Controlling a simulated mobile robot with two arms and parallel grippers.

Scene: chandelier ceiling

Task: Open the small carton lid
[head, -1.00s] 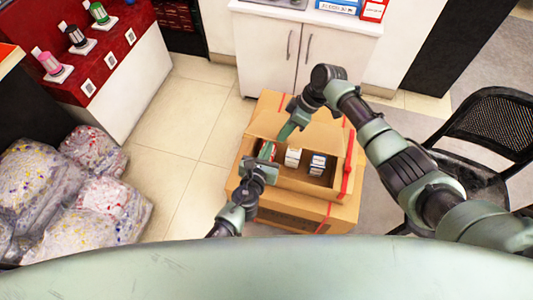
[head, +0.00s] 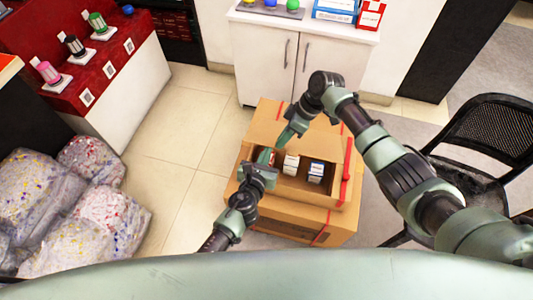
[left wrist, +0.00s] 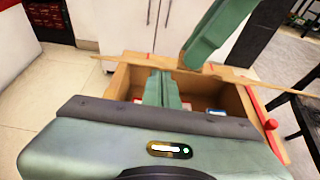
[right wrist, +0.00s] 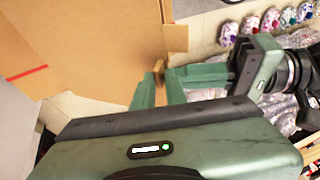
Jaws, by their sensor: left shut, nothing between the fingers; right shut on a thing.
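The brown carton (head: 318,192) stands with its top open and small boxes inside, on top of a larger brown box. Its far flap (head: 312,133) is raised behind the opening; flap edges also spread to the sides in the left wrist view (left wrist: 282,88). My right gripper (head: 286,137) reaches over the far left of the opening. In the right wrist view it is shut on a cardboard flap edge (right wrist: 160,72). My left gripper (head: 265,158) is at the near left part of the opening. In the left wrist view its fingers (left wrist: 162,75) are together and empty.
The lower box (head: 290,222) supports the carton. A white cabinet (head: 300,65) stands behind it. A black chair (head: 490,135) is at the right. Stuffed clear bags (head: 75,205) lie at the left. Tiled floor (head: 180,130) is clear between bags and carton.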

